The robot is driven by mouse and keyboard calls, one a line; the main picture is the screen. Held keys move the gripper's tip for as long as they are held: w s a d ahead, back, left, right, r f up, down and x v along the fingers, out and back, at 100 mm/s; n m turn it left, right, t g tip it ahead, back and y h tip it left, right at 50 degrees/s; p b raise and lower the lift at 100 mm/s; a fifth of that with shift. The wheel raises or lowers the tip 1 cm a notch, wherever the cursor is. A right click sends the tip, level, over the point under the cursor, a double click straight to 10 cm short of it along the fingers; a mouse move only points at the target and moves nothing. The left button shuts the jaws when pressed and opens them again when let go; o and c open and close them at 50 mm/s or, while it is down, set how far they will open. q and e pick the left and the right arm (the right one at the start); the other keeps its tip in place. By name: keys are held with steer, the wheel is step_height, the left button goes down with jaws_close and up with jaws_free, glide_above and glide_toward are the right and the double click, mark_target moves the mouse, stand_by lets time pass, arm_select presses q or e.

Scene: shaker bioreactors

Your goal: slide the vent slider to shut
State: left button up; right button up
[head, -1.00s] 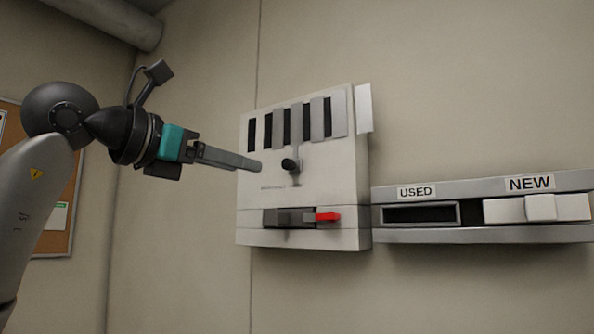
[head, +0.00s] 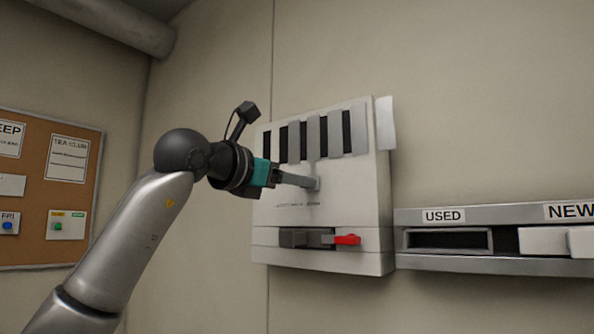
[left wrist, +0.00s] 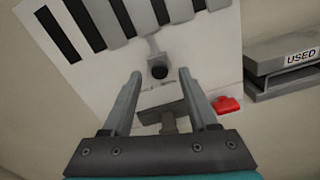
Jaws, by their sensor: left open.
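The vent panel (head: 345,190) is a white box on the wall with dark slots and grey slats (head: 313,138) across its top. Dark gaps show between the slats. My right gripper is in neither view.
Below the knob, a dark grey block (head: 305,238) and a red lever (head: 347,240) sit in the panel's lower part. To the right is a wall rail with a USED slot (head: 448,240) and a white piece under NEW (head: 550,241). A corkboard (head: 45,190) hangs left.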

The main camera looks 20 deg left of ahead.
arm_select(q)
steer(key=shift+x, duration=0.95)
steer(key=shift+a, duration=0.1)
jaws_close()
stand_by(0.7)
